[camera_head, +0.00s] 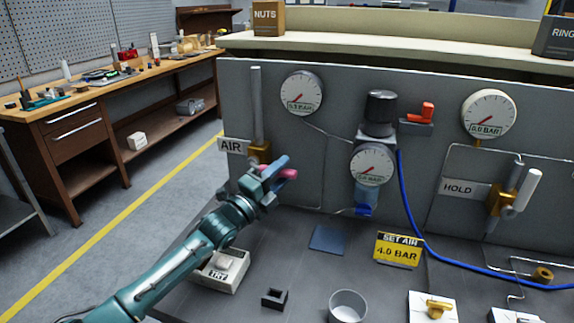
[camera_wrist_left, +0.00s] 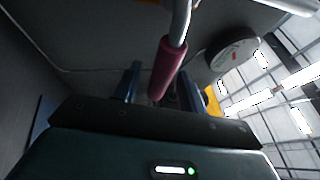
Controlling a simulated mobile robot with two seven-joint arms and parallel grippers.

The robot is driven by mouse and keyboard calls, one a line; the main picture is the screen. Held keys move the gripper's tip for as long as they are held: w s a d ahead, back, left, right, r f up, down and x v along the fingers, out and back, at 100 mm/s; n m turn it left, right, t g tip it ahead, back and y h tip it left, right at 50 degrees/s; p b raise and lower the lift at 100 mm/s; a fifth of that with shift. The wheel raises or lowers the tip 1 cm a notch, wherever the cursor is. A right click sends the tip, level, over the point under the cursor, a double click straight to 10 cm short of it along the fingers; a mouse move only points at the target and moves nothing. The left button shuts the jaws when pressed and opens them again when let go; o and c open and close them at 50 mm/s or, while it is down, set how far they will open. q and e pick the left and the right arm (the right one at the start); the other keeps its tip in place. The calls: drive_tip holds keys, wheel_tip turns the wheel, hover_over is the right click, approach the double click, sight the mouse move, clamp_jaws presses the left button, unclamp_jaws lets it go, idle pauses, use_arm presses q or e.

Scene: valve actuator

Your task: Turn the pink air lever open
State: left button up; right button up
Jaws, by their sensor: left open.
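The pink air lever (camera_head: 289,173) sticks out to the right from the brass valve under the AIR label (camera_head: 233,146) on the grey panel. My left gripper (camera_head: 278,170) is at the lever, and its fingers hide part of it. In the left wrist view the pink lever grip (camera_wrist_left: 167,68) hangs from a grey rod and reaches down between the two open fingers (camera_wrist_left: 158,85). I cannot tell whether either finger touches it. My right gripper is not in view.
A pressure gauge (camera_head: 302,93) is above the lever, and a regulator with another gauge (camera_head: 371,165) is to its right. A blue hose (camera_head: 405,200) runs down the panel. A TRY box (camera_head: 221,271), small black block (camera_head: 274,298) and round cup (camera_head: 347,306) stand on the bench below.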

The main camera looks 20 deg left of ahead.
use_arm(q)
drive_tip(key=x, duration=0.2)
drive_tip(key=shift+w+d, duration=0.15)
drive_tip(key=shift+w, duration=0.05)
drive_tip(key=shift+c, duration=0.4)
clamp_jaws()
